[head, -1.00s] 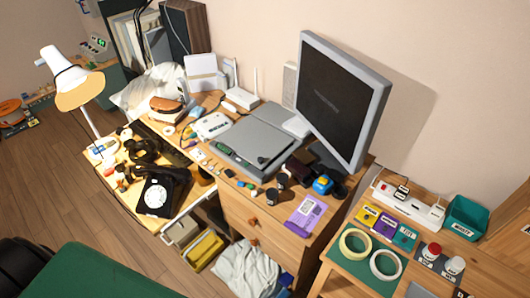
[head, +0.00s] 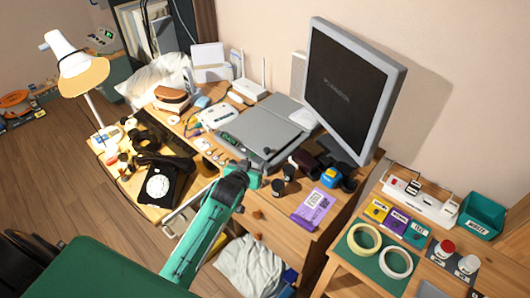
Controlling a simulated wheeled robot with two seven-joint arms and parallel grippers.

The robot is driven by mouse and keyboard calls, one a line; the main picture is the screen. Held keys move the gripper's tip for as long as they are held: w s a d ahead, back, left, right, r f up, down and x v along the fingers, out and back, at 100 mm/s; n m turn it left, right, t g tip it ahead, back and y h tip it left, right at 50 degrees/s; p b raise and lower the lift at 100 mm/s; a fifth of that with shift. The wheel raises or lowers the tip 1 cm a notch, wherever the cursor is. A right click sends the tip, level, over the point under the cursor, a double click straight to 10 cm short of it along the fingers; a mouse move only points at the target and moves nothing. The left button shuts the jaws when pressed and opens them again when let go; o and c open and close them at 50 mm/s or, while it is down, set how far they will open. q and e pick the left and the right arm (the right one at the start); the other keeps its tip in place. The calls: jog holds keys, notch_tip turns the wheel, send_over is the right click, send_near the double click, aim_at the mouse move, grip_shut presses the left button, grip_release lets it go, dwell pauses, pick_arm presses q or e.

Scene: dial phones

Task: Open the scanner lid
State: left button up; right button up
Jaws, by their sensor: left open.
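The scanner (head: 264,130) is a flat grey box on the wooden desk, left of the monitor. Its grey lid lies flat and looks closed. My left gripper (head: 250,171) is at the scanner's front edge, near its lower corner. It is open, with nothing seen between its fingers. The picture is too small to tell whether it touches the scanner. My teal left arm covers part of the desk front and the open drawer. My right gripper is not in view.
The large monitor (head: 350,88) stands close on the right. Small dark jars (head: 278,187) and a purple device (head: 314,208) sit right of my gripper.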

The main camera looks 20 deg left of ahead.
aim_at(267, 149)
pick_arm(q)
jog(key=p+x, duration=0.1)
jog(key=x, duration=1.2)
jog(key=shift+f, duration=0.2)
jog(key=shift+p, duration=0.3)
grip_shut()
